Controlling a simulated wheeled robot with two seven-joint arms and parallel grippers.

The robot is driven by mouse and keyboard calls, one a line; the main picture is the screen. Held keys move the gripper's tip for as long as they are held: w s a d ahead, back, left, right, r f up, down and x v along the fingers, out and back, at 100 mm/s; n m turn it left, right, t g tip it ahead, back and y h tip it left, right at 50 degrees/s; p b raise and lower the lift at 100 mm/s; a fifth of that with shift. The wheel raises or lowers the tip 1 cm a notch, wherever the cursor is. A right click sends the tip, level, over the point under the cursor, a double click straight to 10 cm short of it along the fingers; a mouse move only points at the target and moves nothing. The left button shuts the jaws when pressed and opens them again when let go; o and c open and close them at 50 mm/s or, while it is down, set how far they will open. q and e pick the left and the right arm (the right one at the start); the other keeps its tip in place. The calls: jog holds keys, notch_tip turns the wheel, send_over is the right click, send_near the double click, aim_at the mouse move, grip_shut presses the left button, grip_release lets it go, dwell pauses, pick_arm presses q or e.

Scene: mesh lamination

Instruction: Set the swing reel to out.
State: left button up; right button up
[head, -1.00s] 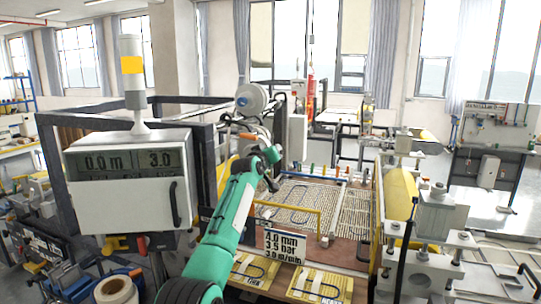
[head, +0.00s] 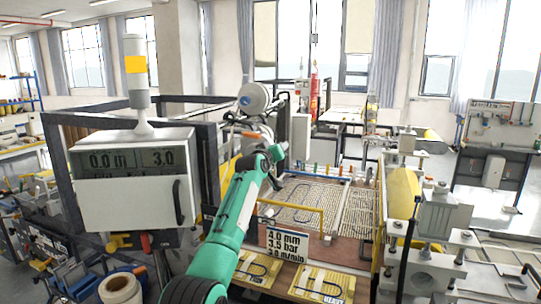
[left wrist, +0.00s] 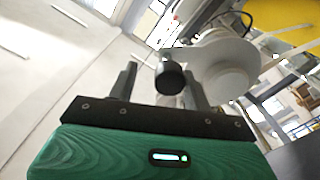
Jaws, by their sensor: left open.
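My right gripper is not in view.
A display box (head: 135,180) with a signal lamp (head: 136,72) stands left of my arm. A dark frame (head: 210,170) rises just behind it. A mesh-covered bed (head: 310,200) with a yellow rail lies to the right. A settings sign (head: 287,243) stands at its front.

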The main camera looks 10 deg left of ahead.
pick_arm(q)
jog(key=s+a+b, duration=0.2)
jog(key=s+b, duration=0.4)
jog(key=s, duration=0.7)
jog(key=shift+s+a, duration=0.2)
jog(key=shift+a, duration=0.15)
